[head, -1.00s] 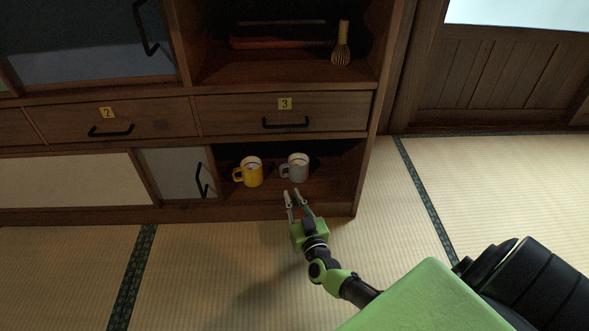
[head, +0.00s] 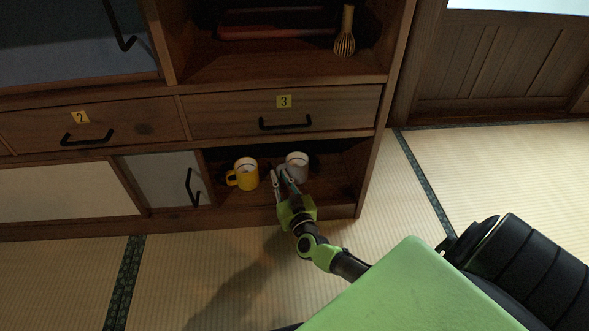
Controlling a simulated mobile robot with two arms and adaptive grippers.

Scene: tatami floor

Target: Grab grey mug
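The grey mug (head: 298,165) stands upright in the low open compartment of the wooden cabinet, right of a yellow mug (head: 244,174). My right gripper (head: 281,174) is at the front of the compartment, its two fingers apart and pointing inward. Its fingertips are at the grey mug's near left side and overlap its handle area in the picture. I cannot tell whether they touch the mug. The mug's lower left part is hidden behind the fingers. My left gripper is not in view.
The compartment's right side wall (head: 368,175) stands right of the grey mug. Drawer 3 (head: 284,112) is just above the opening. A sliding door with a black handle (head: 189,187) is to the left. A bamboo whisk (head: 345,40) stands on the upper shelf. Tatami floor in front is clear.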

